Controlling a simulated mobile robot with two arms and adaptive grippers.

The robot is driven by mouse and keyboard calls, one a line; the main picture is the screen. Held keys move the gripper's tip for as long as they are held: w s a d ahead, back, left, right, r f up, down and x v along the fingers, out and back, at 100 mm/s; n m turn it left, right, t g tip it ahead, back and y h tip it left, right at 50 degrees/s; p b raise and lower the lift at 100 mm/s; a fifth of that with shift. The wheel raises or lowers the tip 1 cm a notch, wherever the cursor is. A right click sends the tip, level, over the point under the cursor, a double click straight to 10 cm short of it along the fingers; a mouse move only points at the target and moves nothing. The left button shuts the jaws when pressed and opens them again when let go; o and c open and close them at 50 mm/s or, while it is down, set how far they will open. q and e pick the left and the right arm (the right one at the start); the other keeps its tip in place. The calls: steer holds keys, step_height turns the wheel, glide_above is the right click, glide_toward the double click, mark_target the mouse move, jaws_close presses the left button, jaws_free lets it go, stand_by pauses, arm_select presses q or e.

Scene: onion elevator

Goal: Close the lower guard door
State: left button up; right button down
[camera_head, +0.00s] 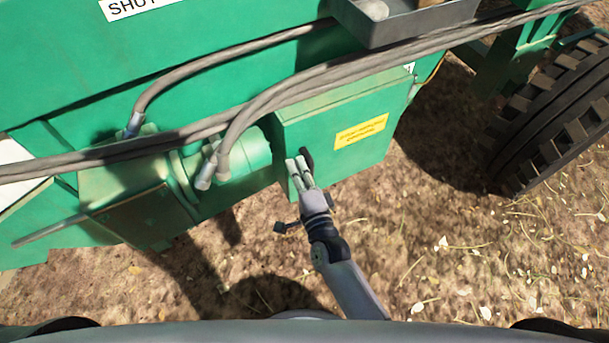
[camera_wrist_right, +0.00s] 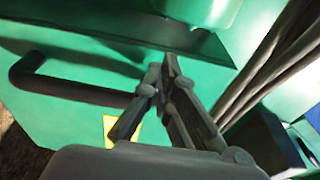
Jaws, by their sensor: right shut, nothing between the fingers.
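A green box-shaped guard with a yellow label (camera_head: 361,131) juts from the lower side of the green machine; I take its panel (camera_head: 345,108) to be the lower guard door. I cannot tell whether it is fully closed. My right gripper (camera_head: 298,165) is at the panel's lower left edge, fingers together and empty. In the right wrist view, the fingertips (camera_wrist_right: 161,72) are in front of a green panel (camera_wrist_right: 70,112) with a black bar handle (camera_wrist_right: 75,90) to their left. Whether they touch the panel is unclear. My left gripper is out of view.
Grey hoses (camera_head: 270,98) run across the machine above the guard. A grey tray (camera_head: 405,22) is at the top. A large black tyre (camera_head: 555,115) stands at the right. Bare straw-strewn ground (camera_head: 450,250) lies open in front.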

steer(key=shift+w+a, duration=0.25)
steer(key=shift+w, duration=0.2)
steer(key=shift+w+a, duration=0.4)
steer(key=shift+w, duration=0.2)
